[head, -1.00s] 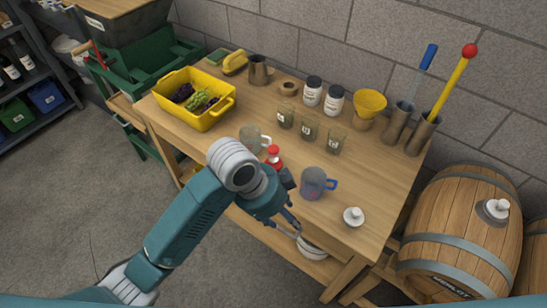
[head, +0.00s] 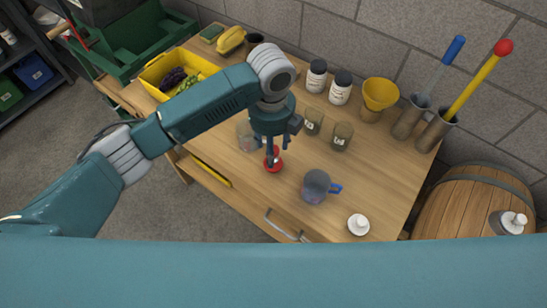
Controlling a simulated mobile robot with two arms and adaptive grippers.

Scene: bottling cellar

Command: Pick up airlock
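A small white knob-like piece, which may be the airlock (head: 358,225), stands on the wooden table near its front right corner. A similar white piece on a grey base (head: 514,222) sits on the barrel. My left gripper (head: 272,150) points down over the table, well to the left of the white table piece. Its fingertips are close above or beside a red object (head: 273,162). The arm and fingers partly hide this spot, so I cannot tell contact or finger opening. My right gripper is not in view.
A grey mug with blue handle (head: 315,187) stands between the red object and the white piece. Glass jars (head: 341,137), white bottles (head: 340,88), a yellow funnel (head: 380,93) and metal holders with tools (head: 436,133) stand behind. The wooden table (head: 385,180) is clear around the white piece.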

